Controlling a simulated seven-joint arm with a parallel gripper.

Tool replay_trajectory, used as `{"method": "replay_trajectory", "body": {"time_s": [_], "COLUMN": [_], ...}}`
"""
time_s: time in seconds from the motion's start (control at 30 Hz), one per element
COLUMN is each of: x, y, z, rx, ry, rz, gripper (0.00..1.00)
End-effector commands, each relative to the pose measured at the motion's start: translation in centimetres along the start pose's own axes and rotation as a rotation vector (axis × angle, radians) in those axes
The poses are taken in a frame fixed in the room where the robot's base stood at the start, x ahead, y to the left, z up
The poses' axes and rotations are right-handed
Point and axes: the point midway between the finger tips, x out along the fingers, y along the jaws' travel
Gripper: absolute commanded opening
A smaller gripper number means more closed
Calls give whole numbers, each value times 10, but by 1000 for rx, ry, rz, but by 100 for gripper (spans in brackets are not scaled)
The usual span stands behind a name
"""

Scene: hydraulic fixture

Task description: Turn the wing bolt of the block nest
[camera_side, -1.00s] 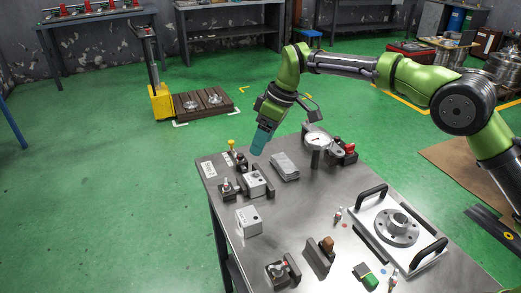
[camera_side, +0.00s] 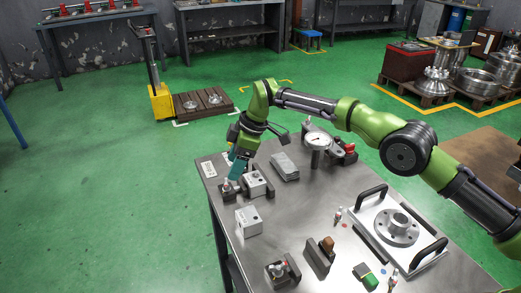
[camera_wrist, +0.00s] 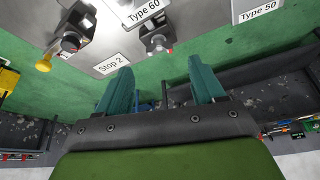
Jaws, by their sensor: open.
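My gripper (camera_side: 237,169) points steeply down at the left edge of the metal table, its teal fingers just above a small dark clamp with a metal bolt (camera_side: 227,186). This looks like the wing bolt of the block nest; its wings are too small to make out. The nest's light grey block (camera_side: 257,184) sits just right of it. In the wrist view, my gripper (camera_wrist: 160,68) is open and empty. A bolt with a red tip (camera_wrist: 158,43) shows ahead of the gap between the fingers, apart from them. A block labelled "Type 60" (camera_wrist: 143,12) lies beyond it.
A yellow knob (camera_wrist: 43,63) on a dark clamp and a "Stop 2" plate (camera_wrist: 111,64) are close by. A flanged plate with handles (camera_side: 397,228) is at right.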

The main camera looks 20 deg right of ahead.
Motion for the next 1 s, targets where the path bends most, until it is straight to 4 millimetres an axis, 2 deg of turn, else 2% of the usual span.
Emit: {"method": "replay_trajectory", "body": {"time_s": [0.03,0.13,0.3,0.5,0.83,1.0], "x": [14,35,50,59,60,60], "y": [-1,-1,0,0,-1,0], "z": [1,0,0,0,0,0], "rx": [-1,-2,0,0,-1,0], "ry": [-2,-1,1,0,1,1], "rz": [-2,-2,2,1,1,1], "gripper": [68,68,68,68,68,42]}}
